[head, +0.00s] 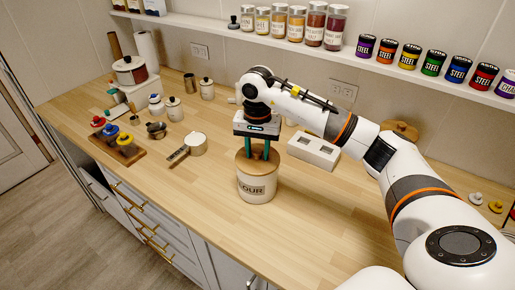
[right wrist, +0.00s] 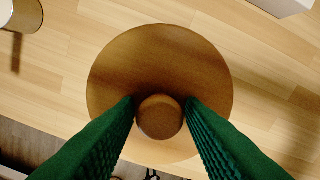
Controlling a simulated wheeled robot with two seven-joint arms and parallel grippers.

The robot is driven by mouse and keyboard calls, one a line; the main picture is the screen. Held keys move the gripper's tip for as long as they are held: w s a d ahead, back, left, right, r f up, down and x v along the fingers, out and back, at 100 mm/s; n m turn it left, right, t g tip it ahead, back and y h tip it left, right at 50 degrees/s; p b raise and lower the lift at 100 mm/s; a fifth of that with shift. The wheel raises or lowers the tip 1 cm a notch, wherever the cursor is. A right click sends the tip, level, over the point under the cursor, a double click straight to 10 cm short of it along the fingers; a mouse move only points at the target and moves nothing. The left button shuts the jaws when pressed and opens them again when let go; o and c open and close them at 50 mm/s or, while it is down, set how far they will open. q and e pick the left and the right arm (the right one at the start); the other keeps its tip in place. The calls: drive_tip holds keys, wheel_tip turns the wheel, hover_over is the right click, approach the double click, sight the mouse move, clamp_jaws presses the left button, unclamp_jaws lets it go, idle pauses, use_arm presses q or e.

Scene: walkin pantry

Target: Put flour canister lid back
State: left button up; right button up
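The flour canister (head: 257,187) is a cream jar with dark lettering, standing on the wooden counter. Its round wooden lid (head: 242,163) is at the canister's mouth and looks level. Whether it rests fully on the rim or sits slightly above, I cannot tell. In the right wrist view the lid (right wrist: 160,65) shows from above, with its round knob (right wrist: 160,117) between the fingers. My right gripper (head: 257,155) points straight down with its green fingers close against both sides of the knob; it looks shut on it. The right wrist view shows the fingertips (right wrist: 160,102). My left gripper is not in view.
Wall shelves hold spice jars and tins. The counter in front is clear.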

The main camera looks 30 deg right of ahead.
sight(257, 151)
drive_tip(key=shift+o, duration=0.6)
drive_tip(key=shift+r, duration=0.35)
wheel_tip(257, 151, up, 11)
drive_tip(key=b, duration=0.1)
drive_tip(key=shift+r, duration=0.15)
